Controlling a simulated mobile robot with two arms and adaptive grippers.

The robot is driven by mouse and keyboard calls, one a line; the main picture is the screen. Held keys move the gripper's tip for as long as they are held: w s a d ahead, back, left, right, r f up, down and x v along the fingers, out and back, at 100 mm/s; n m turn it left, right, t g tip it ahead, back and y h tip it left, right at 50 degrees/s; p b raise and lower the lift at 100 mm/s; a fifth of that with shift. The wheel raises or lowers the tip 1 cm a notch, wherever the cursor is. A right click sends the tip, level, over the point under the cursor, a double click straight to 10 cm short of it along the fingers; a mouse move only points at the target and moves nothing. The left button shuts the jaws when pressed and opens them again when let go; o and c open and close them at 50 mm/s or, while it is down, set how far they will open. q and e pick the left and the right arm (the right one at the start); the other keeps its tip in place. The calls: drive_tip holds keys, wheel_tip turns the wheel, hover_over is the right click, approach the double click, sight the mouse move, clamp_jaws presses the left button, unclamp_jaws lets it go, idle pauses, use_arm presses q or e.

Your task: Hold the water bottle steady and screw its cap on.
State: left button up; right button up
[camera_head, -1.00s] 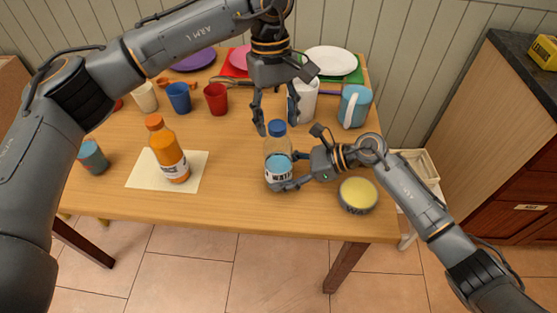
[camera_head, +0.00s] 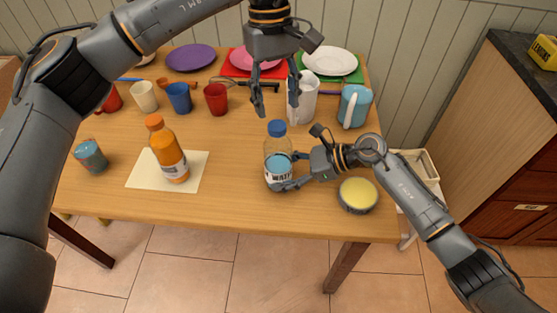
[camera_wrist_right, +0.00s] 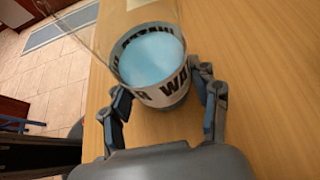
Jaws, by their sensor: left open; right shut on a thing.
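The water bottle (camera_head: 278,160) stands upright on the table, clear with a labelled lower part. Its blue cap (camera_head: 277,128) sits on top of the neck; I cannot tell how tightly. My right gripper (camera_head: 290,170) is shut around the lower part of the bottle from the right. In the right wrist view its fingers (camera_wrist_right: 163,103) lie on both sides of the bottle's label (camera_wrist_right: 165,92). My left gripper (camera_head: 276,106) is open and empty above the cap, fingers pointing down and apart from it.
An orange juice bottle (camera_head: 168,150) stands on a pale mat (camera_head: 141,172) to the left. A yellow-topped can (camera_head: 358,195) is right of the bottle. Cups, a white pitcher (camera_head: 304,98), a blue mug (camera_head: 355,106) and plates fill the back. The front table edge is close.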

drive_tip(key=o, duration=1.8)
drive_tip(key=shift+c, duration=0.2)
drive_tip(key=v, duration=1.2)
